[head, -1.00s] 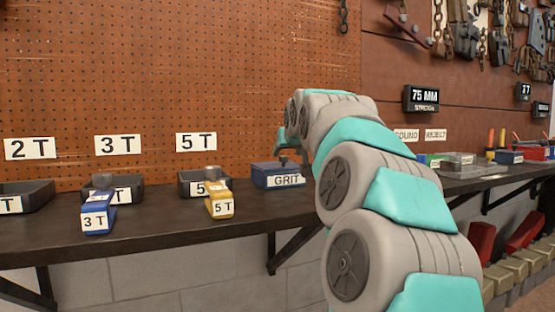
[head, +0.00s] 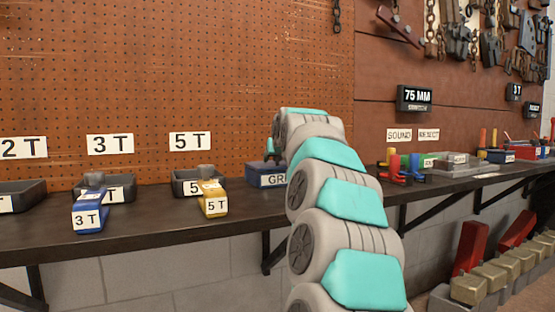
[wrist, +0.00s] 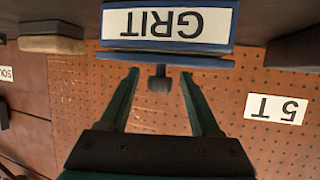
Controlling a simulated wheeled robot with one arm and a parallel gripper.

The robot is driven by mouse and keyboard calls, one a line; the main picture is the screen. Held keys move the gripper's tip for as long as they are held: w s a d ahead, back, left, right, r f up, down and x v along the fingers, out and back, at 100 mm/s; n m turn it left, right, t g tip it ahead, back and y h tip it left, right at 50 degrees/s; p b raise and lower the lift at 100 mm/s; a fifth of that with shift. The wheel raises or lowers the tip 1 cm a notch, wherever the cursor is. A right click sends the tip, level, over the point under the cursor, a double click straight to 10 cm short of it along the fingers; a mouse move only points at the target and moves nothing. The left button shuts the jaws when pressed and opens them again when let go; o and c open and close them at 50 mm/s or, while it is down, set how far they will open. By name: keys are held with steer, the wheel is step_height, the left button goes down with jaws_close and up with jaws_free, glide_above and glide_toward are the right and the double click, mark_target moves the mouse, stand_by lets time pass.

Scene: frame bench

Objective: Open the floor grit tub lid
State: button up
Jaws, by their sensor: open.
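The grit tub (head: 262,180) is a small blue-grey box with a white GRIT label, standing on the bench shelf against the pegboard. My arm covers its right part in the head view. In the wrist view, which is upside down, the tub (wrist: 240,20) is at the top, with its blue lid edge (wrist: 165,60) and a dark knob (wrist: 160,80) on the lid. The lid looks shut. My gripper (wrist: 158,74) is open, with one finger on each side of the knob in the picture. I see no clear contact. The fingers are mostly hidden in the head view.
Grey trays (head: 197,183) and blue and yellow tagged blocks (head: 213,200) stand left of the tub. Coloured tools and a grey tray (head: 462,166) lie on the right. The pegboard (head: 180,70) rises close behind. Bare shelf (head: 150,222) runs along the front.

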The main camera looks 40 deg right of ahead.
jaws_close()
stand_by(0.4)
stand_by(0.9)
